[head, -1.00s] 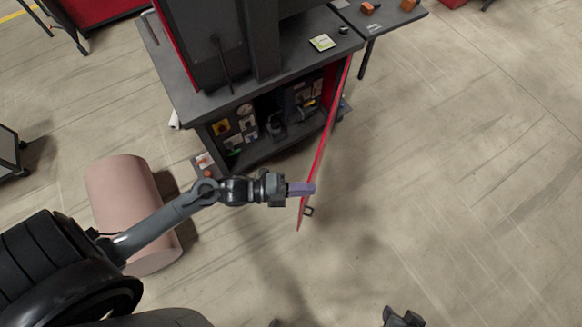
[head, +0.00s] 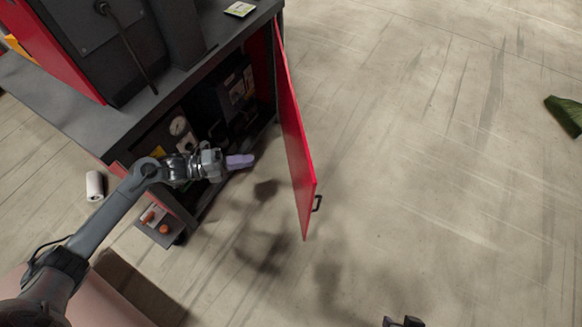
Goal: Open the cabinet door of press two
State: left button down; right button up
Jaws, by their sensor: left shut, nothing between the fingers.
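The red cabinet door (head: 296,145) of the press stands swung out wide from the right side of the dark cabinet (head: 110,125). Its black handle (head: 317,203) is on the outer face near the free edge. The cabinet's inside shows, with several items on dark shelves. My left gripper (head: 241,161) has light purple fingers that are shut and empty. It is in front of the cabinet opening, left of the door's inner face and apart from it. A small dark part at the bottom edge (head: 403,321) looks like my right gripper; its fingers are too cut off to read.
A low grey box with orange items (head: 157,225) stands by the cabinet's front left corner. A green object (head: 566,115) lies far right. The floor right of the door is clear.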

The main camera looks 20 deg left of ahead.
pick_arm(q)
jog(key=w+f+b, duration=0.1)
jog(key=b, duration=0.4)
send_near(304, 152)
jog(key=x, duration=0.5)
jog(key=shift+d, duration=0.35)
jog(key=shift+w+d+r, duration=0.1)
jog(key=shift+w+d, duration=0.3)
jog(key=shift+d, duration=0.1)
pick_arm(e)
notch_tip(304, 152, down, 7)
jog(key=shift+d+r, duration=0.15)
jog(key=shift+r, duration=0.05)
